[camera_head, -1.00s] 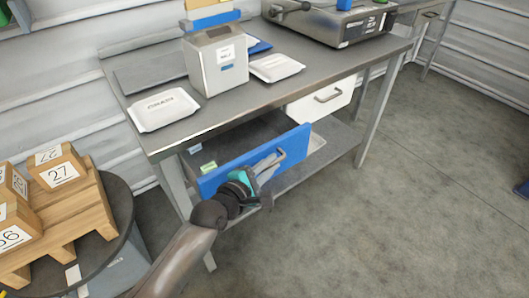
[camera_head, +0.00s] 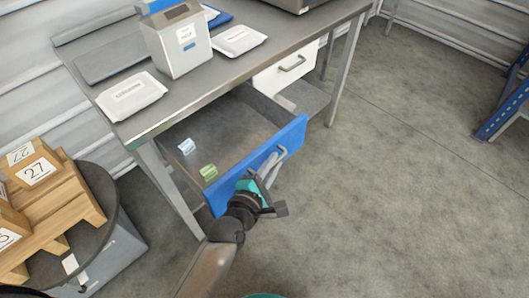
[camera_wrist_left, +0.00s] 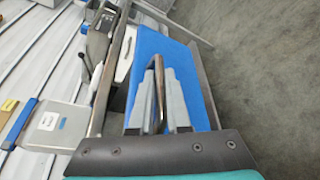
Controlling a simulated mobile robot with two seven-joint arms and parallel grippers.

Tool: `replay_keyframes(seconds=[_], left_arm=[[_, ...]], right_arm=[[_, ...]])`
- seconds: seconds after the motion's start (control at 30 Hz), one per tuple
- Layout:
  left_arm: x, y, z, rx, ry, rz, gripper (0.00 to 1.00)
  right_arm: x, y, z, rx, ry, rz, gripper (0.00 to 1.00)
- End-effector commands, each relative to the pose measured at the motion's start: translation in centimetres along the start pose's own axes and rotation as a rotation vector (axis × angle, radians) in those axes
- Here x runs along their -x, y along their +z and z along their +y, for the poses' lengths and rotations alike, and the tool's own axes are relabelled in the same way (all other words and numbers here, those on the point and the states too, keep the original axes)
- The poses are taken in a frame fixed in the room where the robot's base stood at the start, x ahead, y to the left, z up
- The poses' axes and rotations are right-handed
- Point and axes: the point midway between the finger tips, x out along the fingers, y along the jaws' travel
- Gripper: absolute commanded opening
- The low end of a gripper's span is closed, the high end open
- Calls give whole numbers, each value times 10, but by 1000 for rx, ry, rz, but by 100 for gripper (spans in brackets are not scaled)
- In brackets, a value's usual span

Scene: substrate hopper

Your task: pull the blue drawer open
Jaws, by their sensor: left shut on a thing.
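The blue drawer (camera_head: 296,139) stands well out from under the grey table, and its inside shows. Two small labelled items, one white and one green, lie on its floor. My left gripper (camera_head: 272,167) is at the drawer's front, shut on the metal bar handle. In the left wrist view the two grey fingers (camera_wrist_left: 159,98) lie on both sides of the handle (camera_wrist_left: 158,75), against the blue front (camera_wrist_left: 180,62). My right gripper is in neither view.
A white drawer (camera_head: 285,72) beside the blue one is closed. A round stand with wooden blocks (camera_head: 40,172) is at the left.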

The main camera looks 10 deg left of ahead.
Motion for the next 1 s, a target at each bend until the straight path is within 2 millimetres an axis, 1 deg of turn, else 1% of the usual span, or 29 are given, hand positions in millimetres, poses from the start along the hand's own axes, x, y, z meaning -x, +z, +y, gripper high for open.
replay_keyframes(seconds=[0.03, 0.23, 0.73, 0.77, 0.8, 0.83, 0.87, 1.0], left_arm=[[2, 4, -2, 3, -3, -1, 0], [4, 10, -8, 1, -2, -1, 0], [5, 12, -10, 1, -2, -1, 0], [5, 12, -10, 1, -2, -1, 18], [5, 12, -10, 1, -2, -1, 23], [5, 12, -10, 1, -2, -1, 26], [5, 12, -10, 1, -2, -1, 27], [5, 12, -9, 1, -1, -1, 27]], right_arm=[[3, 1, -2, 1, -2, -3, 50], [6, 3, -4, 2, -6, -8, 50], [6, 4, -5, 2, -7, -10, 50], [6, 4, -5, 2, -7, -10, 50], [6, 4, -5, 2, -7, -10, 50], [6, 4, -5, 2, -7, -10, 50], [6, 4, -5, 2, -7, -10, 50], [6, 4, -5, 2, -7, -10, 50]])
